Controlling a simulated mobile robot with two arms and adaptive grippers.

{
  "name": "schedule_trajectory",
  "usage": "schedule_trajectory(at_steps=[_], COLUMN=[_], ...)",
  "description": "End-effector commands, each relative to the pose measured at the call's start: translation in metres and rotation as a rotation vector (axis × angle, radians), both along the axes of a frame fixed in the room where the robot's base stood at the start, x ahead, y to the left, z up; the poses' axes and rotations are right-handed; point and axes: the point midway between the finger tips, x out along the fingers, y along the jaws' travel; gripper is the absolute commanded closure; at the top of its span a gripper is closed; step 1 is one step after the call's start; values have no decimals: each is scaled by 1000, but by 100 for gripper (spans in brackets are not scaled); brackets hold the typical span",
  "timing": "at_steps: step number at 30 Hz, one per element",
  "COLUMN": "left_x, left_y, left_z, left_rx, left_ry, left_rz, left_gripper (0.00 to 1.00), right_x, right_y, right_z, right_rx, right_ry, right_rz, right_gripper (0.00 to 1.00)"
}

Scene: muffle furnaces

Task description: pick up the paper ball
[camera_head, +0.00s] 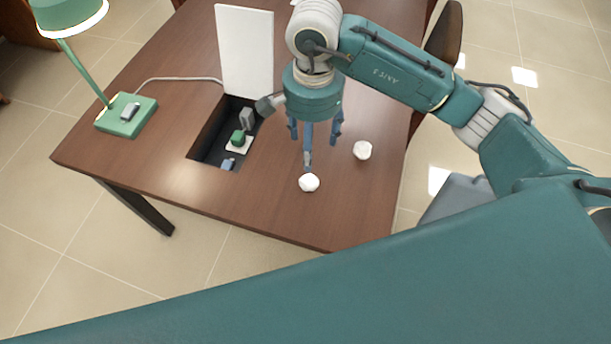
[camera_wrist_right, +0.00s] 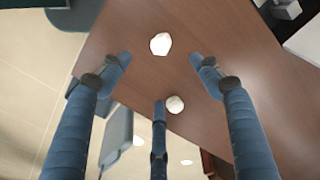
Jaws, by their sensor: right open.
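Two crumpled white paper balls lie on the brown desk. One paper ball (camera_head: 309,183) is near the front edge; the other paper ball (camera_head: 362,150) lies farther right and back. My right gripper (camera_head: 315,150) points down above the desk, its three fingers spread and empty. In the head view, one fingertip appears just behind the front ball; whether they touch is unclear. The right wrist view shows two white balls, one (camera_wrist_right: 160,44) beyond the spread fingers and another (camera_wrist_right: 175,104) beside the middle finger. My left gripper is not in view.
The desk (camera_head: 150,150) has a recessed socket box (camera_head: 207,147) with a raised white lid (camera_head: 246,50) left of my gripper. A green lamp (camera_head: 126,115) stands at the left. A grey-blue chair (camera_head: 452,195) is beside the right edge. The desk's front edge is clear.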

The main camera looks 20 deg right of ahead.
Motion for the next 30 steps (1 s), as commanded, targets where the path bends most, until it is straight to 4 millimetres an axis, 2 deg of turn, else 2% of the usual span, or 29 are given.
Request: schedule_trajectory(at_steps=[1,6,8,12,16,21,30], left_x=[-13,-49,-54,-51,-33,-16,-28], left_y=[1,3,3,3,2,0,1], left_z=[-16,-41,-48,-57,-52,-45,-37], left_rx=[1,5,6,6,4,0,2], left_ry=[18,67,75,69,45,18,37], left_rz=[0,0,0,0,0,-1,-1], left_gripper=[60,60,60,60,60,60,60], right_x=[0,0,0,0,-1,-1,-2], right_y=[0,0,0,0,1,1,2], right_z=[-15,-38,-44,-55,-67,-94,-120], right_rx=[1,1,1,1,3,2,2], right_ry=[1,1,0,1,5,5,6], right_rz=[0,0,0,0,-1,-1,-1], right_gripper=[37,37,37,37,37,37,37])
